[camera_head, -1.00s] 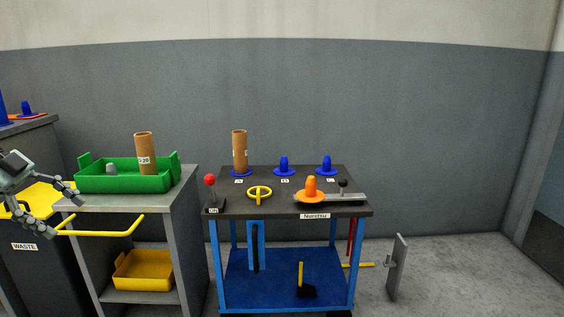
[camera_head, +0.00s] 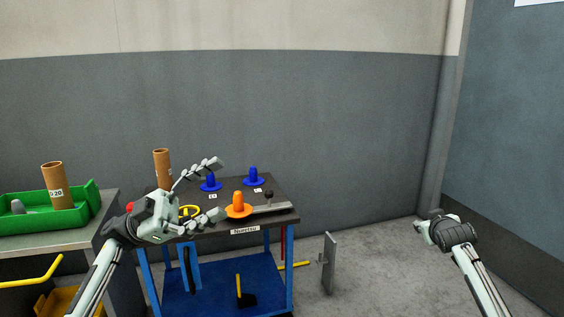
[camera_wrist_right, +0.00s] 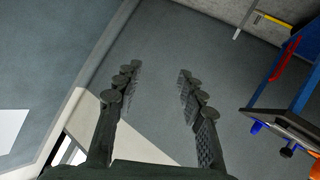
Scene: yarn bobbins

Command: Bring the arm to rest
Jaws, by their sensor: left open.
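My left gripper (camera_head: 219,188) is open in the head view. Its two fingers are spread and point right, in front of the blue-framed work table (camera_head: 190,232). Nothing is held between them. It overlaps part of the table top and the yellow ring (camera_head: 189,211), so I cannot tell how high above the table it is. My right gripper shows in the right wrist view (camera_wrist_right: 158,74) with its fingers apart and nothing between them. In the head view the right arm's wrist (camera_head: 447,231) is at the right, over the floor and clear of the table; its fingers are hidden there.
The table bears a brown tube (camera_head: 162,170), blue pegs (camera_head: 210,182) (camera_head: 253,176) and an orange cone (camera_head: 238,203). A green tray (camera_head: 90,198) with a brown tube (camera_head: 55,186) stands left. A grey upright plate (camera_head: 329,262) is right of the table. Floor beyond is clear.

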